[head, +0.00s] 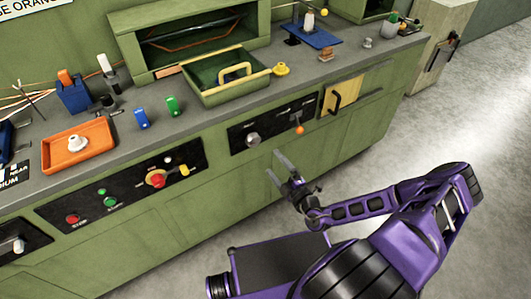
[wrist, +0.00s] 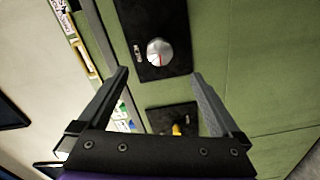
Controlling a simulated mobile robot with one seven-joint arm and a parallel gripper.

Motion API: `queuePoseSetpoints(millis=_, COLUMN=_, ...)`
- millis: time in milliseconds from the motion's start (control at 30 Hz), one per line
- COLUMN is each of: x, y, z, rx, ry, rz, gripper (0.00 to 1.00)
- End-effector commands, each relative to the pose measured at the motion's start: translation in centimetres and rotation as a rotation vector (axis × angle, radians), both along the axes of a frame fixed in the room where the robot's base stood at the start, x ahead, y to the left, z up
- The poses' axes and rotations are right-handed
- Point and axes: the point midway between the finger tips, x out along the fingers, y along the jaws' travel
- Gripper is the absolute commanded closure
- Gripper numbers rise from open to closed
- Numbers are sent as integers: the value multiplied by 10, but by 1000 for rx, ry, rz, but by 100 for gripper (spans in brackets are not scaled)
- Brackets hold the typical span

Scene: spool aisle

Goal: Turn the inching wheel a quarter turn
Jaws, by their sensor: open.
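The likely inching wheel is a round silver knob (head: 253,139) at the left end of a black panel on the green bench front. In the wrist view the silver knob (wrist: 158,52) shows a red mark on its face and appears beyond the fingertips, between them. My gripper (head: 275,163) is open and empty, in front of the bench, a little below and right of the knob. In the wrist view my gripper (wrist: 160,73) has its fingers spread wide on both sides. Nothing touches the knob.
An orange-tipped lever (head: 298,130) sits right of the knob on the same panel. A yellow door (head: 342,95) with a black handle is farther right. Grey floor (head: 440,130) is clear at right.

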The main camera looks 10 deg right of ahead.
Motion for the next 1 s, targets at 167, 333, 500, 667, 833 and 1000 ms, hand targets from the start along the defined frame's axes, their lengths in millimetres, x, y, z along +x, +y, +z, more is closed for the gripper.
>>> queuePoseSetpoints(millis=167, x=-33, y=-11, z=0, rx=0, ry=1, rz=-2, gripper=0)
queuePoseSetpoints(millis=333, x=-49, y=-16, z=0, rx=0, ry=0, rz=0, gripper=0)
queuePoseSetpoints(millis=500, x=-53, y=-17, z=0, rx=0, ry=-1, rz=0, gripper=0)
queuePoseSetpoints(millis=667, x=-52, y=-17, z=0, rx=0, ry=-1, rz=0, gripper=0)
queuePoseSetpoints(millis=833, x=-52, y=-17, z=0, rx=0, ry=0, rz=0, gripper=0)
queuePoseSetpoints(millis=1000, x=-54, y=-14, z=-3, rx=-20, ry=2, rz=24, gripper=0)
